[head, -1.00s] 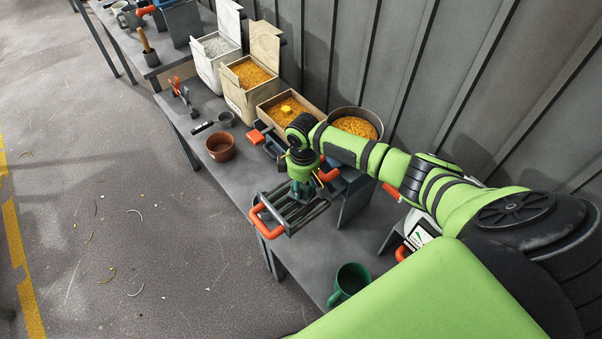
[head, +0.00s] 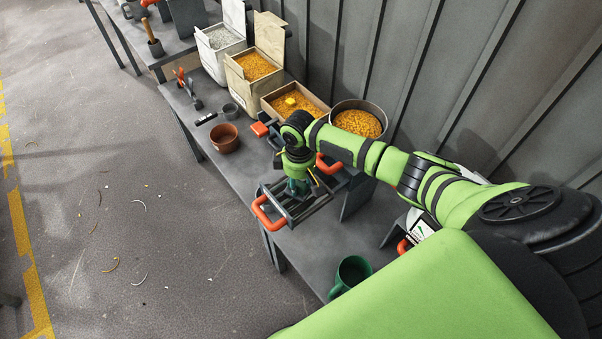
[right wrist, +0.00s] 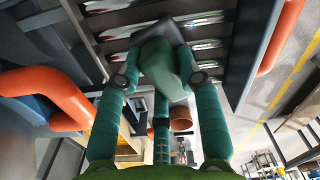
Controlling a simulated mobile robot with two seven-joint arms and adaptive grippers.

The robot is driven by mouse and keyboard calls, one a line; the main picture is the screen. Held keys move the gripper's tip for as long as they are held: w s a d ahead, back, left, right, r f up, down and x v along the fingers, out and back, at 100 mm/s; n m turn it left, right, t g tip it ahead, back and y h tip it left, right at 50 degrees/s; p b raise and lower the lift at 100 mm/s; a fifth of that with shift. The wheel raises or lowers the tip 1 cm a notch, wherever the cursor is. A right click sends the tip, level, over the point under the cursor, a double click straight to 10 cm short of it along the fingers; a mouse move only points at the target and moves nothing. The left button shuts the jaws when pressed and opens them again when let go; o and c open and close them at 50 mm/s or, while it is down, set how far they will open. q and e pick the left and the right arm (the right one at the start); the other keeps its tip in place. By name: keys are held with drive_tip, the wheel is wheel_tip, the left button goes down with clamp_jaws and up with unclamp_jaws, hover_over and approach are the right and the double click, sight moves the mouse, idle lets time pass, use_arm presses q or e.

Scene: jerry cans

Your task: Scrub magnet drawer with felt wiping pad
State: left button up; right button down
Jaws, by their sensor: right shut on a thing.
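The magnet drawer (head: 318,203) is a dark grey frame with parallel bars and orange handles. It stands out over the front edge of the bench. The drawer's bars (right wrist: 205,44) fill the top of the right wrist view, and an orange handle (right wrist: 55,95) is at left. My right gripper (head: 297,188) points down onto the bars. Its teal fingers are shut on a grey-green piece, which seems to be the felt wiping pad (right wrist: 165,68). The pad is at the bars; whether it touches them is hard to tell. My left gripper is not in view.
A brown pot (head: 225,139) stands left of the drawer, and a green mug (head: 352,272) stands to the right. Bins of yellow grain (head: 256,66) and a round pan (head: 358,121) line the back by the wall. Bare bench (head: 222,172) lies left of the drawer.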

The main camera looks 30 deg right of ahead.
drive_tip(key=shift+s+a+f, duration=0.15)
drive_tip(key=shift+s+a, duration=0.25)
drive_tip(key=shift+a, duration=0.9)
drive_tip(key=shift+w+d+r, duration=0.1)
drive_tip(key=shift+w+r, duration=0.1)
drive_tip(key=shift+r, duration=0.55)
wheel_tip(320, 180, up, 7)
drive_tip(key=shift+f, duration=0.15)
